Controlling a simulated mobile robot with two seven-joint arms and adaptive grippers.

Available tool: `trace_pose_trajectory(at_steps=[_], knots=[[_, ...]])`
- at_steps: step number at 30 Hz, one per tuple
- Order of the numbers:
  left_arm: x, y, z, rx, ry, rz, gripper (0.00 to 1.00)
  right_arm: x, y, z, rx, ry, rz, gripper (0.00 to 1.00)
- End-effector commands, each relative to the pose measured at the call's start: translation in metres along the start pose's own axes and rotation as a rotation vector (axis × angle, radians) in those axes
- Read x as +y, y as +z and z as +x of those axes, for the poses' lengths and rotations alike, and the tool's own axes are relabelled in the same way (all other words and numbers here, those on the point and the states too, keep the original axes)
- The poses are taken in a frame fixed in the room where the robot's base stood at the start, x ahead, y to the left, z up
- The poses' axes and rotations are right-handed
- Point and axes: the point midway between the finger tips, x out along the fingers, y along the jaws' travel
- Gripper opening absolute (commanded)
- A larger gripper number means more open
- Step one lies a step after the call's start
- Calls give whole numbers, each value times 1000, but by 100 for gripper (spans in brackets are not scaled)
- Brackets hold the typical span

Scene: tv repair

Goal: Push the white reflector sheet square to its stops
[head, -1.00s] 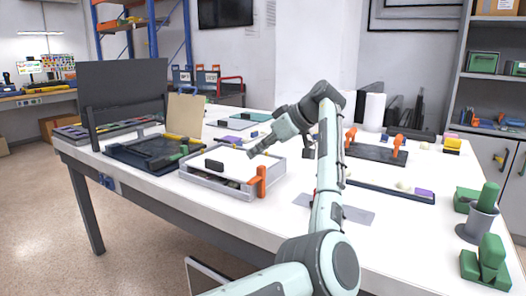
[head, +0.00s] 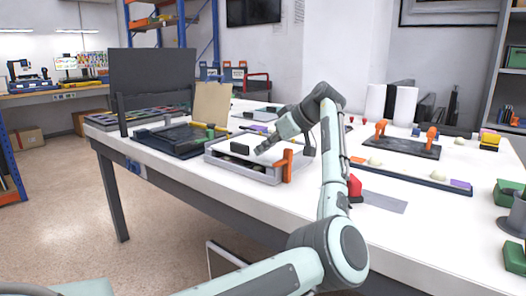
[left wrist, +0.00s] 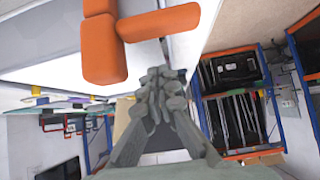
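The white reflector sheet (head: 222,144) lies as a bright flat surface in a shallow grey tray (head: 247,173) on the table. A small black block (head: 240,149) stands at the tray's near side, and an orange clamp (head: 287,166) is at its near right corner. My left gripper (head: 260,150) is low over the tray, just right of the block. In the left wrist view its fingertips (left wrist: 163,78) are together, with nothing seen between them. The orange clamp (left wrist: 104,50) is close by there. Contact with the sheet and its fit against the stops cannot be told. My right gripper is out of view.
A dark panel (head: 150,75) on a stand and a black tray (head: 180,138) are left of the grey tray. A tan board (head: 211,104) stands behind. A red object (head: 355,186) and a long dark tray (head: 410,177) lie to the right.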

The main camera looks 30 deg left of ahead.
Motion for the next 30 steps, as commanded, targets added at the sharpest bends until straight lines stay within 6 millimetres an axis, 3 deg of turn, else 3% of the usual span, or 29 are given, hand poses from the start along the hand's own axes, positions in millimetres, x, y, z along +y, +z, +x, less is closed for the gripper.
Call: trace_pose_trajectory(at_steps=[30], knots=[[0, -16, 17, 1, -1, 0, 0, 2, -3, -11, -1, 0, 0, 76]])
